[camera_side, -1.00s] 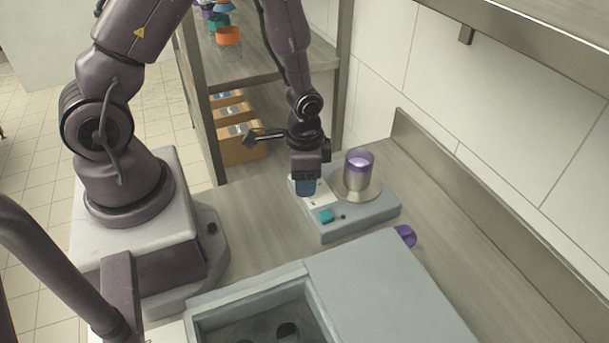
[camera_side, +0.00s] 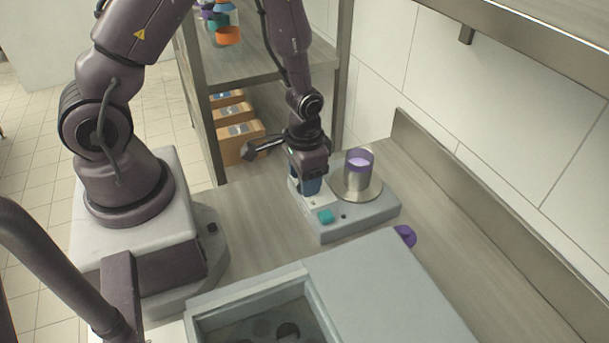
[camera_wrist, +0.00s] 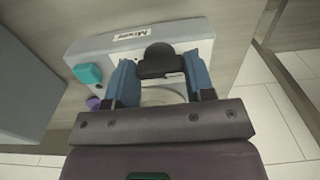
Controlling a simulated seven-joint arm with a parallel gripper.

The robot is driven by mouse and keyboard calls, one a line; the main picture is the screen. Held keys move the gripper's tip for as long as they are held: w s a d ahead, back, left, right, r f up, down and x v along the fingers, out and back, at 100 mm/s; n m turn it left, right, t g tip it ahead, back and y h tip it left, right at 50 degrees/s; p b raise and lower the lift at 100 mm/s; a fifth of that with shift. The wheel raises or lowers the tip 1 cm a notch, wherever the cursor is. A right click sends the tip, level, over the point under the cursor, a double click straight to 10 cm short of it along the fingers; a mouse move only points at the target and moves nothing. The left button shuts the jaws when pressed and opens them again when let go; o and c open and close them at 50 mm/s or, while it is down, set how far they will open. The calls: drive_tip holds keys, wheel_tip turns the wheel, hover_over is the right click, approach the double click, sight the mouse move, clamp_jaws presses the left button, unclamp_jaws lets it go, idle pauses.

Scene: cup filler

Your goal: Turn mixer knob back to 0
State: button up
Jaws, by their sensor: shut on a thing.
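The mixer is a grey unit labelled "Mixer" (camera_wrist: 132,34) on the counter; its body (camera_side: 360,223) shows in the side view. Its black knob (camera_wrist: 160,61) stands between my two blue fingers in the wrist view. My gripper (camera_side: 311,186) is shut on the knob, low over the mixer's left end; the wrist view also shows it (camera_wrist: 160,74). In the side view my fingers hide the knob. The knob's scale cannot be read.
A teal button (camera_side: 326,216) sits on the mixer's front, close to my gripper. A purple item (camera_side: 405,236) lies on the counter to the right. A grey box (camera_side: 385,290) with an open bin is in front. A shelf (camera_side: 270,63) stands behind.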

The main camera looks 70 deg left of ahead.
drive_tip(key=o, duration=0.9)
drive_tip(key=shift+r, duration=0.1)
wheel_tip(320, 180, up, 13)
drive_tip(key=shift+f, duration=0.1)
drive_tip(key=s+d+r+t, duration=0.1)
drive_tip(key=s+r+t, duration=0.1)
drive_tip(key=r, duration=0.3)
drive_tip(key=s+d+r+t, duration=0.1)
drive_tip(key=s+r, duration=0.3)
drive_tip(key=r, duration=0.2)
drive_tip(key=s+r+t, duration=0.2)
drive_tip(key=s+r, duration=0.1)
drive_tip(key=r, duration=0.3)
drive_tip(key=shift+s+d+t, duration=0.3)
drive_tip(key=shift+d, duration=0.1)
